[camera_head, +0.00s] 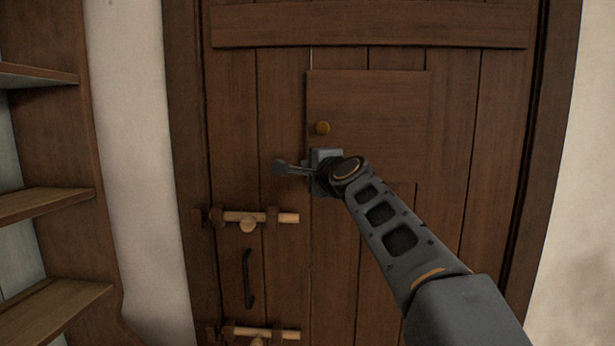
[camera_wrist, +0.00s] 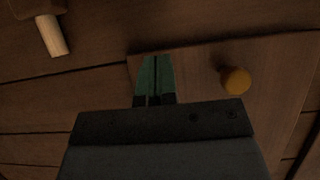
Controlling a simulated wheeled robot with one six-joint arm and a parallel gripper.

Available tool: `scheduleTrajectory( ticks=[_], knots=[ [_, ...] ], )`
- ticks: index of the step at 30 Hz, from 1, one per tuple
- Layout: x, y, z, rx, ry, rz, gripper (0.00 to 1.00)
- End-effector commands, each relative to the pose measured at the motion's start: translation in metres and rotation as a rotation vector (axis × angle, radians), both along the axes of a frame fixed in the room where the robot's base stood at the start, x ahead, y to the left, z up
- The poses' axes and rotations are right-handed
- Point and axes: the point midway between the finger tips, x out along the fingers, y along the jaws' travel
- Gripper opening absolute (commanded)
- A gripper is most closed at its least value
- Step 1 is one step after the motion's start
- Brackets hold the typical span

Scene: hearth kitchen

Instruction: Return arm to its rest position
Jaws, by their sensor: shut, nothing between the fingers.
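My gripper shows in the wrist view (camera_wrist: 155,80), with its two green fingers together and nothing held between them. In the head view my arm reaches up from the lower right to the middle of the wooden door (camera_head: 280,90). The fingertips are hidden behind my wrist there. My gripper is in front of the door, near the lower left part of a small wooden panel (camera_head: 385,110) and below its round yellow knob (camera_head: 322,128). The knob also shows right of the fingers in the wrist view (camera_wrist: 236,80). I cannot tell whether the fingertips touch the door.
A wooden sliding bolt (camera_head: 250,217) lies across the door left of my wrist. A dark curved handle (camera_head: 248,279) is below it, and a second bolt (camera_head: 262,333) lower still. Wooden shelves (camera_head: 45,203) stand at the left. Pale wall (camera_head: 577,190) is at the right.

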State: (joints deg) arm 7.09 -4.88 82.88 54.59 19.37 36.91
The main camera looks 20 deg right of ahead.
Motion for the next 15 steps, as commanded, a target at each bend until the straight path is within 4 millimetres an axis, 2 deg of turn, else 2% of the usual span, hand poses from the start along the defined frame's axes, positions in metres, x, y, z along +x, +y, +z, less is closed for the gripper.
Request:
scheduleTrajectory(
  ticks=[1, 6, 15],
  knots=[
    [-0.014, 0.005, 0.0, -0.002, -0.003, 0.002, 0.0],
    [-0.047, 0.02, 0.0, -0.003, -0.002, 0.01, 0.0],
    [-0.084, 0.034, 0.001, 0.0, -0.001, 0.012, 0.0]
  ],
)
